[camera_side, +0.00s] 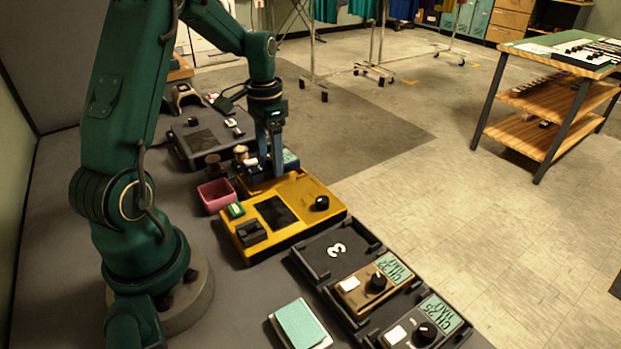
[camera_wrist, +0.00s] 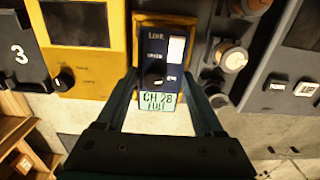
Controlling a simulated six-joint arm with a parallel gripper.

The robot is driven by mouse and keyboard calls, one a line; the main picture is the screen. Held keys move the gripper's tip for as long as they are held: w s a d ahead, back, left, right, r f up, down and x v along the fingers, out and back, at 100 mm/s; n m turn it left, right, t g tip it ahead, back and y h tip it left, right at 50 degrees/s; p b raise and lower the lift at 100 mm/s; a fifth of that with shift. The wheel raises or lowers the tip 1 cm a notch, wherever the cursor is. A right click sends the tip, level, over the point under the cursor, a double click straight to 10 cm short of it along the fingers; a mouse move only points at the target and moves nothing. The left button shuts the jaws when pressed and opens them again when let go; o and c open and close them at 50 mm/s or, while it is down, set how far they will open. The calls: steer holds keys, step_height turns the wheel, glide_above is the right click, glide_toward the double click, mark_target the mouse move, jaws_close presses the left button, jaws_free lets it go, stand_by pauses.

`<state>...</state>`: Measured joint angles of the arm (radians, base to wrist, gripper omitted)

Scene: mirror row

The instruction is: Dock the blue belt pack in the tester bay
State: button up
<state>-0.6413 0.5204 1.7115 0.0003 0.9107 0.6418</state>
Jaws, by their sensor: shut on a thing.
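The yellow tester (camera_side: 311,221) has a dark screen and a black knob. Its bay (camera_wrist: 192,22) is a yellow-rimmed area showing around the pack's far end. The pack is at the bay, but I cannot tell whether it rests on the bay floor.
A pink bin (camera_side: 216,196) and small jars (camera_side: 240,153) stand close to the bay. A grey case (camera_side: 197,142) lies behind. In front are an empty black cradle marked 3 (camera_side: 335,250), two other packs (camera_side: 372,286) in cradles and a teal notepad (camera_side: 301,323).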

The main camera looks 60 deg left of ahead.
steer(key=shift+f, duration=1.1)
stand_by(0.8)
steer(key=o, duration=1.5)
steer(key=shift+o, duration=0.2)
steer(key=shift+r, duration=2.55)
steer(key=shift+w+d+r, duration=0.15)
steer(key=shift+w+d, duration=0.05)
steer(key=s+d+r+m+t+y, duration=0.1)
steer(key=s+d+r+m+t, duration=0.2)
steer(key=d+r, duration=0.8)
steer(key=s+d+f+n+t+h, duration=0.1)
steer(key=s+d+f+n+t, duration=0.1)
steer(key=s+d, duration=0.5)
steer(key=shift+s+d+f+n+t, duration=0.2)
steer(key=shift+s+f+n+t, duration=0.1)
steer(key=shift+s+f+n, duration=0.25)
